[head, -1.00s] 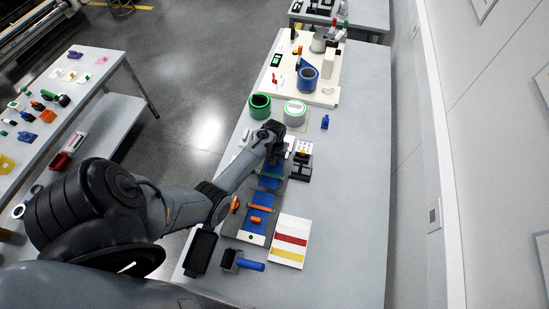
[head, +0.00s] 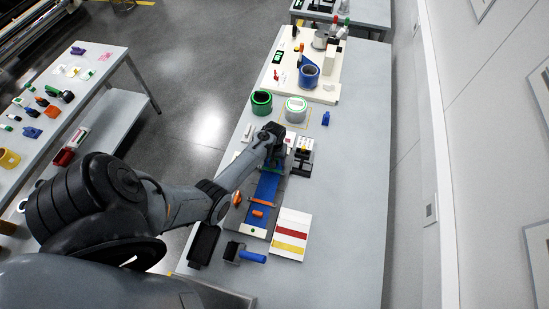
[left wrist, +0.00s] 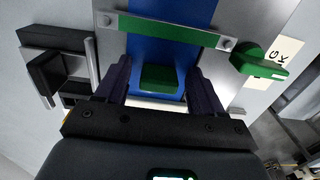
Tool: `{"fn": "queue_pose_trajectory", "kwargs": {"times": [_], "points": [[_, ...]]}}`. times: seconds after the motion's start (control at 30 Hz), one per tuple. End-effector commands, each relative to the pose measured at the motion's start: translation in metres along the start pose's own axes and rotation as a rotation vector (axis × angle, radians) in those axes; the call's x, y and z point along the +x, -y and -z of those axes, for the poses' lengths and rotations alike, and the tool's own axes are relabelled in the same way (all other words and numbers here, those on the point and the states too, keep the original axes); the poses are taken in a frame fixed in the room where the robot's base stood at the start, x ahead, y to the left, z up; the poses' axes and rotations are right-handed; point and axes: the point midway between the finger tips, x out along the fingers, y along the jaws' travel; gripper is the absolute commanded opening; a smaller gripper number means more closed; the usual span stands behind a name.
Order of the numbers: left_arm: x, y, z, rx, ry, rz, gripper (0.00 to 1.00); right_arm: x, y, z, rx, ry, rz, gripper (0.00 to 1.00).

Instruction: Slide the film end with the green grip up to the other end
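My left gripper (head: 277,160) is over the far part of the film. In the left wrist view the green grip (left wrist: 160,78) sits on the blue film (left wrist: 165,48) between my left gripper's two fingers (left wrist: 160,82), with gaps on both sides. A green clamp bar (left wrist: 170,30) crosses the film beyond it. The other film end cannot be made out in the wrist view.
A green knob (left wrist: 260,60) stands right of the clamp bar. A black bracketed device (head: 303,155) is right of the fixture. A striped card (head: 290,233), a blue-handled roller (head: 245,254) and a black tray (head: 204,244) lie nearer. The table's right side is clear.

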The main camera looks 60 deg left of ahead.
Motion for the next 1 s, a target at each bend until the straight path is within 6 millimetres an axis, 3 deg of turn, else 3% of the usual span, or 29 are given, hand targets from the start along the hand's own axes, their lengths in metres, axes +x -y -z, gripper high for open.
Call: {"fn": "queue_pose_trajectory", "kwargs": {"times": [0.37,0.8,1.0], "points": [[-0.011,0.000,0.002,0.000,-0.004,-0.001,0.68,-0.001,0.000,0.001,0.001,0.000,0.001,0.43],[-0.080,0.000,0.001,-0.001,-0.005,-0.001,0.68,-0.004,0.002,0.002,0.006,-0.001,0.005,0.43],[-0.101,0.000,0.001,-0.001,-0.004,-0.001,0.68,-0.003,0.002,0.001,0.006,-0.001,0.005,0.43]]}}
